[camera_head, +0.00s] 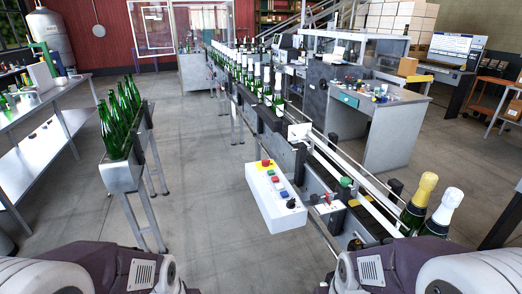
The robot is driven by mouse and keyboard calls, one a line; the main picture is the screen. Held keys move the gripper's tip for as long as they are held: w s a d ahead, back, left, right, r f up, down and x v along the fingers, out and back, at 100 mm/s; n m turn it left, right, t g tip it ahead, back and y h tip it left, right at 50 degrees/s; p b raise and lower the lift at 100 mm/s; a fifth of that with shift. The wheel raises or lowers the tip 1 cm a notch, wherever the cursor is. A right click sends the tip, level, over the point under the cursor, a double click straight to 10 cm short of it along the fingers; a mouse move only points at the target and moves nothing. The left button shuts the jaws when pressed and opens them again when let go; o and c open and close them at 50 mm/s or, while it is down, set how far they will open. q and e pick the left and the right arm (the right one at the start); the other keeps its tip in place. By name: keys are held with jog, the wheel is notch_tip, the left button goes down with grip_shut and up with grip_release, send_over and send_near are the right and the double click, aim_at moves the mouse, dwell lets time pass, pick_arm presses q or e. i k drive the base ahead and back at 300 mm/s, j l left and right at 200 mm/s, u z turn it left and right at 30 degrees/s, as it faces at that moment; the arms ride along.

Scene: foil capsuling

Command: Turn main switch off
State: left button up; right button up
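A white control box (272,212) stands at the centre, beside the conveyor. On its top are a red mushroom button on a yellow base (265,163), a few small coloured buttons (282,192) and a black rotary knob (291,203) at the near end. The knob looks like the main switch, but no label is readable and its set position is too small to tell. My two arms show only as links at the bottom left and bottom right corners. Neither gripper is in view, and nothing of mine touches the box.
The conveyor (318,182) runs behind and right of the box, with a green knob (345,182) and bottles. Two foiled bottles (418,205) stand near right. A trough (122,174) of green bottles stands left. The floor (205,190) between trough and box is clear.

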aim_at(265, 163)
jog(key=i+j, duration=0.5)
jog(key=i, duration=0.2)
jog(key=i+j+z, duration=0.15)
jog(key=i+j, duration=0.35)
jog(key=i, duration=0.25)
jog(key=i+j, duration=0.6)
jog(key=i+z, duration=0.05)
jog(key=i, duration=0.05)
